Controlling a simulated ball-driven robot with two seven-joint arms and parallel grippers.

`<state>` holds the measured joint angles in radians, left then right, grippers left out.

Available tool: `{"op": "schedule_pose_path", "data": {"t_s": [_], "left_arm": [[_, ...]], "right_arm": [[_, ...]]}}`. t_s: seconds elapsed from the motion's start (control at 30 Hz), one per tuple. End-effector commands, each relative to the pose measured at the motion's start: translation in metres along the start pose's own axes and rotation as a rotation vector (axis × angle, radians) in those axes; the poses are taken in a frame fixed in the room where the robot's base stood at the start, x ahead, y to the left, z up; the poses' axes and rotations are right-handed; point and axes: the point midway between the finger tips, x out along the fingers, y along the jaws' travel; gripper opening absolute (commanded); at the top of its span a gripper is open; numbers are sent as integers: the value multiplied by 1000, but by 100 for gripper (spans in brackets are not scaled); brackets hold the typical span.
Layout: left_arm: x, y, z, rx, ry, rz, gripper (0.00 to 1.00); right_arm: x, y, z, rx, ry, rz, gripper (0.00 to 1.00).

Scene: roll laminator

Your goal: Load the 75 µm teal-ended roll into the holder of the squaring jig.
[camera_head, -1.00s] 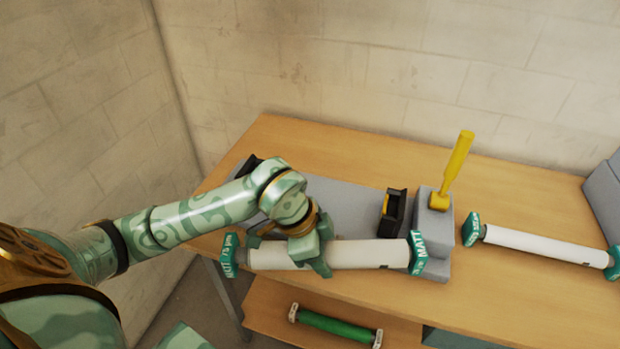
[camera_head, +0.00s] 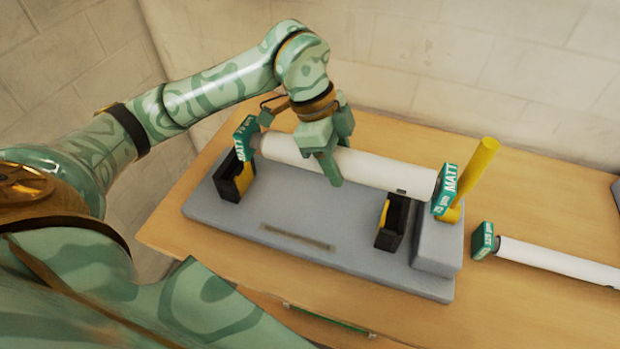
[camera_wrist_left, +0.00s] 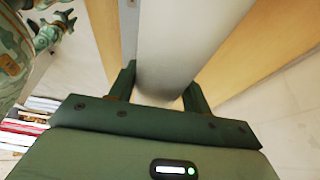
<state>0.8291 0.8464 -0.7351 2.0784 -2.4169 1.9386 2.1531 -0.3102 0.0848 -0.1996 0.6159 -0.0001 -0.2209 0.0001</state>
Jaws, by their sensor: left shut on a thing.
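My left gripper (camera_head: 331,163) is shut around the middle of a white roll (camera_head: 385,174) with teal ends marked MATT and 75 µm. The left wrist view shows the roll (camera_wrist_left: 185,45) between the two fingers (camera_wrist_left: 156,92). The roll lies roughly along the grey squaring jig (camera_head: 310,215), above its rear part. The jig's two black-and-yellow cradles, left (camera_head: 233,178) and right (camera_head: 390,222), look empty, and the roll appears behind and above them. Its right teal end overlaps the yellow lever (camera_head: 480,165) in the picture; I cannot tell whether they touch. My right gripper is not in view.
A second white roll (camera_head: 560,262) with a teal end lies on the wooden table (camera_head: 170,228) right of the jig. The lever stands on a raised grey block (camera_head: 438,245) at the jig's right. A wall is behind the table.

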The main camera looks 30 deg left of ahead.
Motion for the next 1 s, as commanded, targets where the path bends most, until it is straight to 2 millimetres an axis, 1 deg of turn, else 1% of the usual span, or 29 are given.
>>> {"op": "schedule_pose_path", "data": {"t_s": [0.03,0.1,0.2,0.3,0.47,0.57,0.7,0.73,0.8,1.0], "left_arm": [[0,-2,14,-6,-3,0,5],[11,-4,29,-5,-2,3,5],[21,-7,48,-4,-2,1,5],[27,-9,61,-2,0,0,5],[32,-11,69,-1,1,-2,5],[37,-12,79,-3,-1,-1,5],[59,-11,87,-2,1,1,5],[62,-12,89,-2,1,0,5],[65,-12,90,-1,1,-2,5],[64,-12,89,0,1,-3,5]], "right_arm": [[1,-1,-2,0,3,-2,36],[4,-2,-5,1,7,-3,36],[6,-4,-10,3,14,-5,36],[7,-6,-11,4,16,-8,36],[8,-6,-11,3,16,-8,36],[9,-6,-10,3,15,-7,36],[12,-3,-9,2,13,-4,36],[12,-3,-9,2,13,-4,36],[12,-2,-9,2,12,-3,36],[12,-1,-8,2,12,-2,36]]}}
